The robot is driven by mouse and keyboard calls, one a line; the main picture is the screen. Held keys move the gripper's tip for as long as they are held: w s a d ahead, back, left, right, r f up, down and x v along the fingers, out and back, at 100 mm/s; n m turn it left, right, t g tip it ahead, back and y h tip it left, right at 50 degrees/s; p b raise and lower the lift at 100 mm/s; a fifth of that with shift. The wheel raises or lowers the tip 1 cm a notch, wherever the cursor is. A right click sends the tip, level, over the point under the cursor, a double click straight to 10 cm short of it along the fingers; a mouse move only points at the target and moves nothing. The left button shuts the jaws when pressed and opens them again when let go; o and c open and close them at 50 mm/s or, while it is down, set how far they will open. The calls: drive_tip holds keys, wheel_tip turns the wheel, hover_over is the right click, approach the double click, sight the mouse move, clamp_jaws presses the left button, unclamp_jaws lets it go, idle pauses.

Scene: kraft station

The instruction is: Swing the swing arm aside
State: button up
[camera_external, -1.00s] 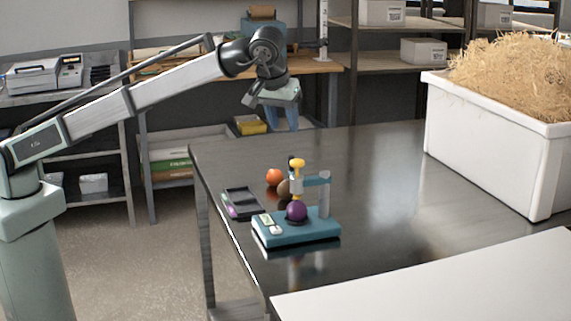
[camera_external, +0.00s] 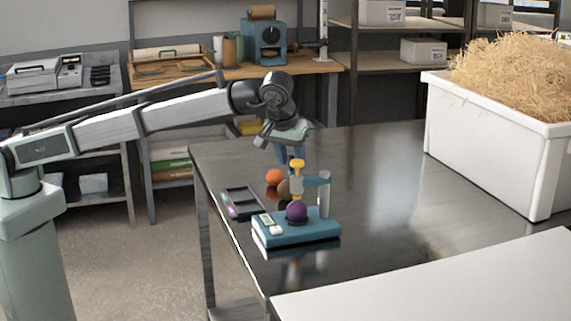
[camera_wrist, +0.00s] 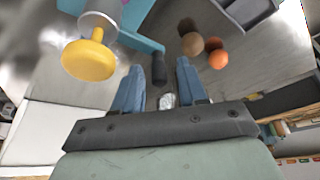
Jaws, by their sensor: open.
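The swing arm (camera_external: 314,181) is a teal bar reaching left from a grey post on a teal base (camera_external: 297,234). A yellow knob (camera_external: 298,164) tops a pale plunger at its end, above a purple ball (camera_external: 296,211) on the base. In the wrist view the teal bar (camera_wrist: 138,40) carries the yellow knob (camera_wrist: 88,61) and a dark handle (camera_wrist: 159,69), which points toward the space between my fingers. My gripper (camera_external: 284,160) is just above and behind the swing arm, pointing down. In the wrist view my gripper's blue fingers (camera_wrist: 160,85) are apart and empty.
A dark tray (camera_external: 241,203) lies left of the base. An orange ball (camera_external: 274,177) and a brown ball (camera_external: 284,190) are behind it. A white bin of straw (camera_external: 487,152) stands at the right, and a white surface (camera_external: 440,285) fills the front. The dark table between is clear.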

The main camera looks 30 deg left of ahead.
clamp_jaws()
idle(0.3)
idle(0.3)
